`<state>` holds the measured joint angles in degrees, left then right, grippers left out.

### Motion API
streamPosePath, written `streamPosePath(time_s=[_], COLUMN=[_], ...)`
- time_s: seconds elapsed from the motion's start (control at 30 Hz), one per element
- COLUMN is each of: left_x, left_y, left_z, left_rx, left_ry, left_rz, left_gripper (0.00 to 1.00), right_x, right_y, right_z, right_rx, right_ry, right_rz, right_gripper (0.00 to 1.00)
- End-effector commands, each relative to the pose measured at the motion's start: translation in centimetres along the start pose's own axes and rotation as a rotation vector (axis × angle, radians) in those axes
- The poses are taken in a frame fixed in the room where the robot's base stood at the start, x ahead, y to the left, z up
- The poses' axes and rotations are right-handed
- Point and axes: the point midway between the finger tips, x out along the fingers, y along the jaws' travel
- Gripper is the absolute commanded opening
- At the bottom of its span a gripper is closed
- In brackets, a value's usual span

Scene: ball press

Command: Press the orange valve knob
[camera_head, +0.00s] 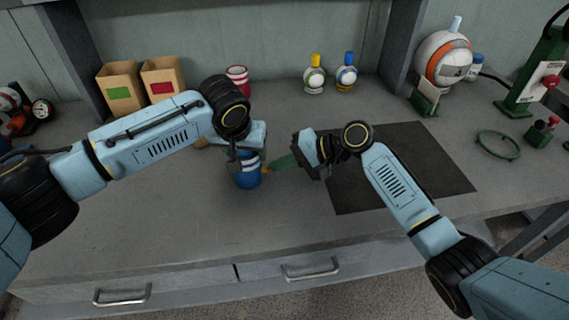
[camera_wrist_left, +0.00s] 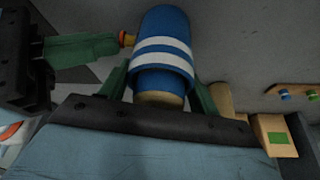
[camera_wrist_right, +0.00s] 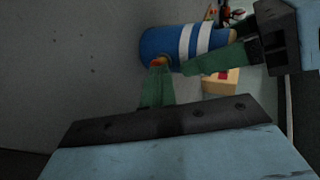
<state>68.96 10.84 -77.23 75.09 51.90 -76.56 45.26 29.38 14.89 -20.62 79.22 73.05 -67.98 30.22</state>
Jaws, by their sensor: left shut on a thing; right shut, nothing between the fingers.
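A blue can with white stripes (camera_head: 246,178) is held upright by my left gripper (camera_wrist_left: 160,85), whose green fingers sit on either side of it in the left wrist view. The orange valve knob (camera_wrist_left: 127,39) sticks out of the can's side. It also shows in the right wrist view (camera_wrist_right: 159,61) and as a small spot in the head view (camera_head: 266,170). My right gripper (camera_head: 274,164) is shut and empty, its green fingertips at the knob, touching or nearly touching it. Whether the knob is pushed in cannot be told.
Two cardboard boxes (camera_head: 121,91), a red striped can (camera_head: 237,78) and two small bottles (camera_head: 315,78) stand at the back. A dark mat (camera_head: 405,170) lies under my right arm. A ball-shaped tank (camera_head: 443,58) and green ring (camera_head: 498,145) are at the right. The front of the table is clear.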

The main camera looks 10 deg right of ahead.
Motion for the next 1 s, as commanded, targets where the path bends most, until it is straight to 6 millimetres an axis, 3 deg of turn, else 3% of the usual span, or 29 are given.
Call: streamPosePath(time_s=[0.13, 0.53, 0.73, 1.0], left_x=[-0.1, -0.1, -0.1, -0.1], left_y=[0.2, 0.4, 0.3, 0.2], left_z=[0.0, 0.0, 0.0, 0.0], left_rx=[0.001, 0.003, 0.001, 0.001], left_ry=[0.001, 0.002, 0.001, 0.001], left_rz=[0.006, 0.01, 0.007, 0.005], left_gripper=[0.38, 0.38, 0.38, 0.38], right_x=[1.4, 0.7, -2.6, -8.8], right_y=[-0.8, -0.4, 1.6, 1.3], right_z=[0.1, 0.1, 0.0, 0.0], right_rx=[-0.001, -0.001, 0.001, -0.002], right_ry=[-0.003, -0.003, 0.001, 0.002], right_rz=[-0.002, -0.001, 0.002, 0.002], right_gripper=[0.0, 0.0, 0.0, 0.0])
